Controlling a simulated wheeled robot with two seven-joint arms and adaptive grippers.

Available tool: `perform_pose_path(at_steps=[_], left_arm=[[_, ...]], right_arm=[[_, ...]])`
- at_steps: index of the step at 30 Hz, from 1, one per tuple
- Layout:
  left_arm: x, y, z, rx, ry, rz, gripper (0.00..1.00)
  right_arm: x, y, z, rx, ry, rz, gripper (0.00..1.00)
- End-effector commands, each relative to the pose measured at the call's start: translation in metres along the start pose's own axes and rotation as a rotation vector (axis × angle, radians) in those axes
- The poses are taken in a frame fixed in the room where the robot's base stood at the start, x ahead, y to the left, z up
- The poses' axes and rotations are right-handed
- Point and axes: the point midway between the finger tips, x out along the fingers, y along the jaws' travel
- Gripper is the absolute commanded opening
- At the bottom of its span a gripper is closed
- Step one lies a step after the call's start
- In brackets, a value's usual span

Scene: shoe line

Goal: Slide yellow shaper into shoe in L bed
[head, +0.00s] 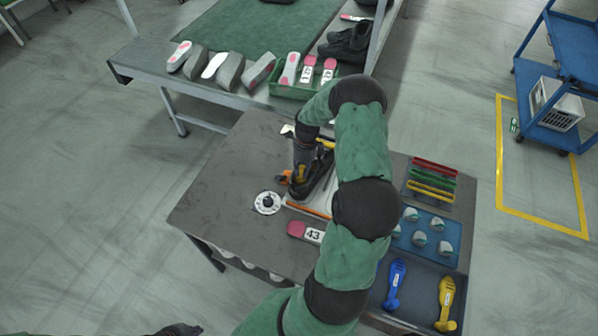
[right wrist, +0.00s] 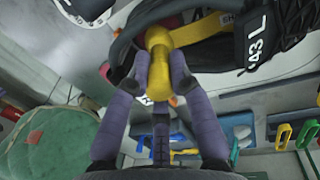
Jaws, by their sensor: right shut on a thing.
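The black shoe (head: 318,186) sits in a bed on the grey worktable, partly covered by my right arm. In the right wrist view the shoe (right wrist: 215,50) carries a black tag reading 43 L. My right gripper (right wrist: 160,72) is shut on the yellow shaper (right wrist: 158,42), at the shoe's opening. The shaper's far end lies against or inside the black upper; how deep it is I cannot tell. In the head view my right gripper (head: 301,165) is over the shoe. Part of my left gripper (head: 180,330) shows at the bottom edge, and its fingers are not clear.
A white dial (head: 267,203) and a pink-and-white 43 piece (head: 305,232) lie near the bed. To the right are coloured bars (head: 432,178), a blue tray (head: 428,240), a blue tool (head: 394,285) and a yellow tool (head: 446,300). The table's left part is clear.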

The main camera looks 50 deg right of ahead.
Motion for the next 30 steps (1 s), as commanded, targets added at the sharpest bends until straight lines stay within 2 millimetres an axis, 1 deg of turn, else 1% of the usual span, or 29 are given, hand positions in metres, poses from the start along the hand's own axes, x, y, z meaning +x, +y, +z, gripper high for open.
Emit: perform_pose_path(at_steps=[4,13,14,15,16,30], left_arm=[[0.0023,-0.0008,-0.0001,0.0,0.0,0.0,0.0],[0.0022,-0.0008,-0.0001,0.0,0.0,0.0,0.0],[0.0022,-0.0008,-0.0001,0.0,0.0,0.0,0.0],[0.0022,-0.0007,-0.0001,0.0,0.0,0.0,0.0],[0.0022,-0.0008,-0.0001,0.0,0.0,0.0,0.0],[0.0022,-0.0008,-0.0001,0.0,0.0,0.0,0.0]], right_arm=[[0.0006,-0.0047,-0.002,0.0,0.001,-0.01,0.0],[0.0001,-0.0056,-0.0024,0.0,0.001,-0.012,0.0],[0.0001,-0.0056,-0.0024,0.0,0.001,-0.012,0.3],[0.0002,-0.0055,-0.0023,0.0,0.001,-0.012,0.42],[0.0002,-0.0055,-0.0023,0.0,0.001,-0.012,0.5],[0.0005,-0.0052,-0.0024,-0.001,0.001,-0.011,0.5]])
